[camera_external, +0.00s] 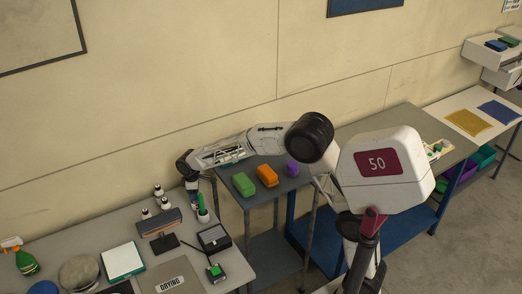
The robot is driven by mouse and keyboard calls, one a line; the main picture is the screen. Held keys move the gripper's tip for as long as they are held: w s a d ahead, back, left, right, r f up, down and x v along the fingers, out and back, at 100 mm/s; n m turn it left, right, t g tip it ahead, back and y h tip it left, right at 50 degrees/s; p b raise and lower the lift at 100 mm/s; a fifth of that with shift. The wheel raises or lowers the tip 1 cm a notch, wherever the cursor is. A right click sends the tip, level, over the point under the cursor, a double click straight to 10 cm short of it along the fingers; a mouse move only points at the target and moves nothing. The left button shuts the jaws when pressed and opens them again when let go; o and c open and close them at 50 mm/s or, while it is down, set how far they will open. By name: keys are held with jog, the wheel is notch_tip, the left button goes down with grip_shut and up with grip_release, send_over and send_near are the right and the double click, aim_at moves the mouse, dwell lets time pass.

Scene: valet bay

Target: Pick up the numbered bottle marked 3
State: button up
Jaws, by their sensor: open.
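Several small white bottles with dark tops stand near the back of the left grey table, one of them at the rear (158,190), another in front of it (165,203) and one at the left (146,213). Their numbers are too small to read, so I cannot tell which is marked 3. My gripper (193,203) points down over the table's right part, to the right of these bottles. It is open, and its fingertips are small and hard to make out. A green and white item (203,213) stands close beside it.
A brown-topped stand (160,222) is just in front of the bottles. A dark box (213,238), a white tray (122,260) and a green spray bottle (26,261) share the table. A side cart (268,190) holds green, orange and purple items. A DRYING mat (160,288) lies in front.

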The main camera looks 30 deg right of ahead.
grip_shut()
dwell(0.4)
jog(key=shift+r, duration=0.15)
jog(key=shift+r, duration=4.9)
